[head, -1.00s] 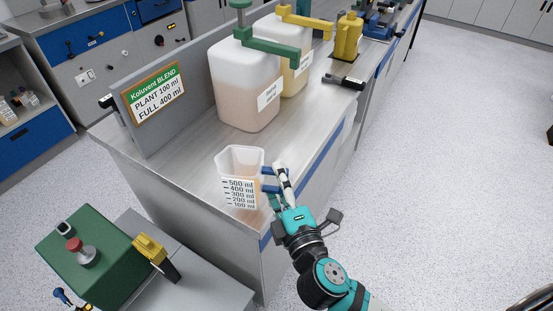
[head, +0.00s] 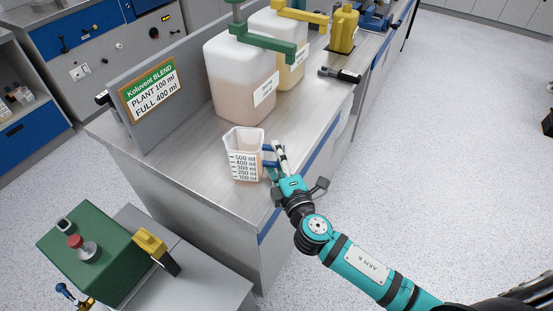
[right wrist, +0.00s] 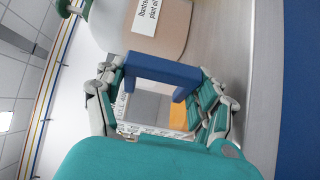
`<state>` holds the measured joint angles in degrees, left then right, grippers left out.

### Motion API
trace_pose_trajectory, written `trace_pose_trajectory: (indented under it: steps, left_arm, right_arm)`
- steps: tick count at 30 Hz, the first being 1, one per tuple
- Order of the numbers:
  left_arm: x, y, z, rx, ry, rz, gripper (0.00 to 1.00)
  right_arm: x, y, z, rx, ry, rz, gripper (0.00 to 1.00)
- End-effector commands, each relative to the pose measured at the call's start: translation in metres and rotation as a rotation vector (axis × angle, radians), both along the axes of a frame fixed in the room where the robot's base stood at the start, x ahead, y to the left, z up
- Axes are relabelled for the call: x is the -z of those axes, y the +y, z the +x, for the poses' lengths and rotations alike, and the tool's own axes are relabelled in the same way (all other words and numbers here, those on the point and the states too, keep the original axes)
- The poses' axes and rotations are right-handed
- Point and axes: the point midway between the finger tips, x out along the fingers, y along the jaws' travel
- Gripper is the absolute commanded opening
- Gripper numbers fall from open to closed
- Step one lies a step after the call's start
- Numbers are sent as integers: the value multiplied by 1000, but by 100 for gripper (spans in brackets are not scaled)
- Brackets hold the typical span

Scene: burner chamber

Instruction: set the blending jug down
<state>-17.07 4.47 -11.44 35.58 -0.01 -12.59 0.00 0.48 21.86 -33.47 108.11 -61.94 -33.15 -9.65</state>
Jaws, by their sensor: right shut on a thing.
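The blending jug (head: 246,143) is clear, with a printed ml scale, a blue handle and a pale orange liquid low inside. It is upright over the front part of the bench top (head: 190,150). I cannot tell whether its base touches the bench. My right gripper (head: 274,157) is shut on the handle from the right side. In the right wrist view the blue handle (right wrist: 165,69) lies between the fingers, with the jug body behind it. My left gripper is out of view.
A large container with a green pump (head: 240,75) and another with a yellow pump (head: 291,65) stand behind the jug. A grey panel with a blend sign (head: 150,90) is at left. A green device with a red button (head: 90,255) sits lower left. Bench beside the jug is clear.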

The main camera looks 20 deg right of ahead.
Motion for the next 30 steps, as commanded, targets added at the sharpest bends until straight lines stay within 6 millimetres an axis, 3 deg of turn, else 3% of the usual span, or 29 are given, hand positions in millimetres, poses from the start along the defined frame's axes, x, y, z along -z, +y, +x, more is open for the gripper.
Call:
trace_pose_trajectory:
  steps: [10,11,13,24,30]
  left_arm:
    - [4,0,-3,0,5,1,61]
    - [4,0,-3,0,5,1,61]
    - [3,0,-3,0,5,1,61]
    - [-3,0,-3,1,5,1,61]
    - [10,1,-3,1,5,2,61]
  right_arm:
    - [3,0,0,0,-2,2,11]
    - [3,0,0,0,-1,1,70]
    - [2,0,0,0,-1,1,79]
    - [-4,0,0,-1,-1,0,81]
    - [3,-3,-35,-1,2,2,81]
